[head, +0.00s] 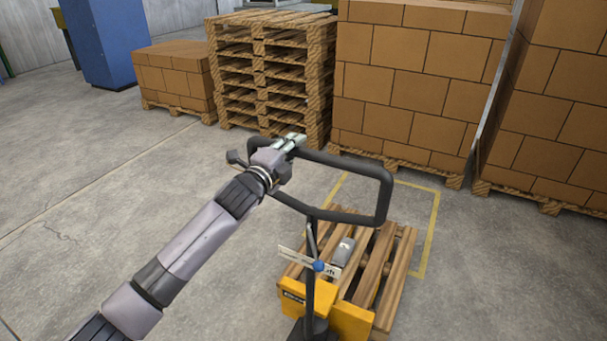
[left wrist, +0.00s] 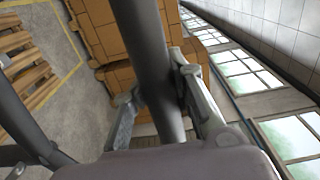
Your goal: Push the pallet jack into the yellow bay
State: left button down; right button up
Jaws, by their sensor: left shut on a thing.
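The yellow pallet jack (head: 350,322) stands in the lower right of the head view, with a wooden pallet (head: 398,262) on its forks. Its black loop handle (head: 384,190) rises towards me. My left gripper (head: 290,142) is shut on the handle at the loop's upper left; in the left wrist view the handle bar (left wrist: 152,70) runs between the two fingers. The yellow bay (head: 433,225) is a painted outline on the floor. The pallet's far part lies inside the outline, and its near part and the jack body are outside. My right gripper is not in view.
Stacked empty pallets (head: 270,75) and tall carton stacks (head: 415,80) stand just behind the bay. Another carton stack (head: 560,110) is at the right. A blue cabinet (head: 108,40) stands at the back left. The floor (head: 90,210) to the left is clear.

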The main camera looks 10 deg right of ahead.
pick_arm(q)
jog(key=b+x, duration=0.3)
jog(key=x, duration=0.5)
jog(key=shift+b, duration=0.3)
jog(key=shift+w+d, duration=0.1)
jog(key=shift+d, duration=0.05)
jog(key=shift+r, duration=0.1)
